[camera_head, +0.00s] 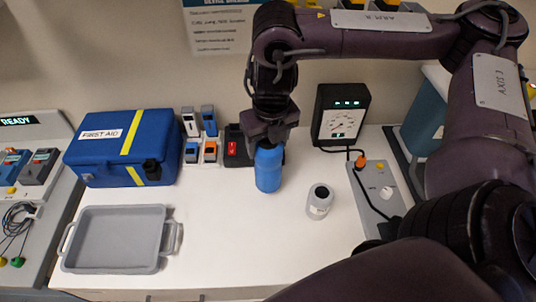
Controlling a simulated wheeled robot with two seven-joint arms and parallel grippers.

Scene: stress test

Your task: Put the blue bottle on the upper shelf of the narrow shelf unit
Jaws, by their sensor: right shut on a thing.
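The blue bottle (268,172) is upright over the white table, right of the first aid box. My right gripper (270,138) comes down from above and is shut on the bottle's top; the fingers hide its upper end. I cannot tell whether the bottle's base touches the table. I cannot make out a narrow shelf unit with an upper shelf in this view. My left gripper is not in view.
A grey tray (112,240) and a blue first aid box (100,148) are at left. A grey cylinder (319,202) stands right of the bottle. A black gauge (340,116) is behind; a grey switch panel (390,180) is at right. The table's front middle is clear.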

